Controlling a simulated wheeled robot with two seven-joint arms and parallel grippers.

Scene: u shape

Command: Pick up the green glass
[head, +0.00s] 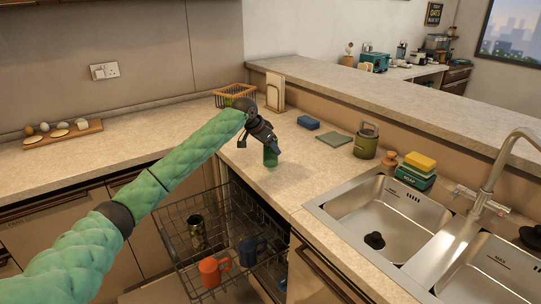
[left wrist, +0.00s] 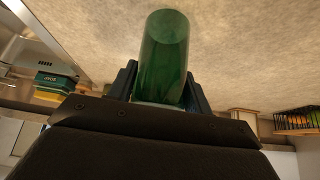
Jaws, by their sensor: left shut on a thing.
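The green glass (head: 270,157) is at the counter, just above the open dishwasher, in the head view. It is see-through dark green and looks upright. My left gripper (head: 266,146) reaches down to it from above, shut on it. In the left wrist view the green glass (left wrist: 164,58) stands out between the two fingers, one on each side. I cannot tell whether its base touches the counter. My right gripper is not in view.
The open dishwasher rack (head: 212,240) below holds an orange mug (head: 213,271), a blue mug (head: 250,251) and a dark glass (head: 196,232). A wire basket (head: 234,95) stands behind.

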